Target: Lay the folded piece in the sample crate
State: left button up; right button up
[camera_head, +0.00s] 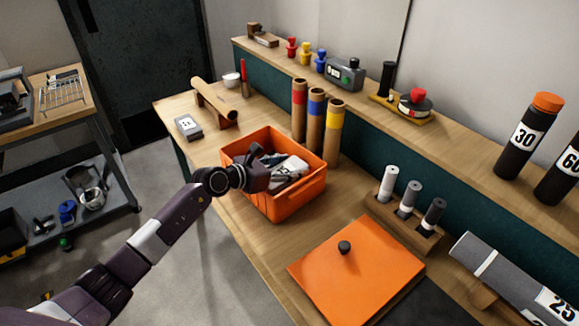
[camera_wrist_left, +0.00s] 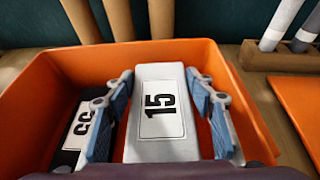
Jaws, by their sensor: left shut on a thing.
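The orange sample crate (camera_head: 290,203) stands on the wooden bench, and its far wall (camera_wrist_left: 150,52) shows in the left wrist view. My left gripper (camera_head: 275,178) reaches into the crate from the left. In the left wrist view, my left gripper (camera_wrist_left: 158,88) has its two blue-padded fingers on either side of a white-grey folded piece (camera_wrist_left: 155,145) labelled 15, and is shut on it. The piece is within the crate's walls; whether it touches the bottom is hidden. A darker piece with a white label (camera_wrist_left: 77,132) lies left of it in the crate. My right gripper is not in view.
Cardboard tubes with red, blue and yellow bands (camera_head: 316,122) stand close behind the crate. A wooden block with small grey rolls (camera_head: 402,222) and an orange lid-like panel (camera_head: 358,272) are to its right. A grey device (camera_head: 188,127) lies behind left.

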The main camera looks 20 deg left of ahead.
pick_arm(q)
jog(key=shift+s+d+f+g, duration=0.1)
jog(key=shift+s+f+g, duration=0.1)
jog(key=shift+f, duration=0.4)
jog(key=shift+s+f+g, duration=0.1)
jog(key=shift+s+f, duration=0.1)
jog(key=shift+f, duration=0.35)
jog(key=o, duration=1.3)
jog(key=shift+o, duration=0.2)
jog(key=shift+f, duration=0.1)
jog(key=shift+w+r+p, duration=0.2)
jog(key=shift+r+p, duration=0.7)
jog(key=shift+r, duration=0.15)
notch_tip(320, 180, up, 7)
jog(key=p, duration=0.6)
jog(key=shift+w, duration=0.15)
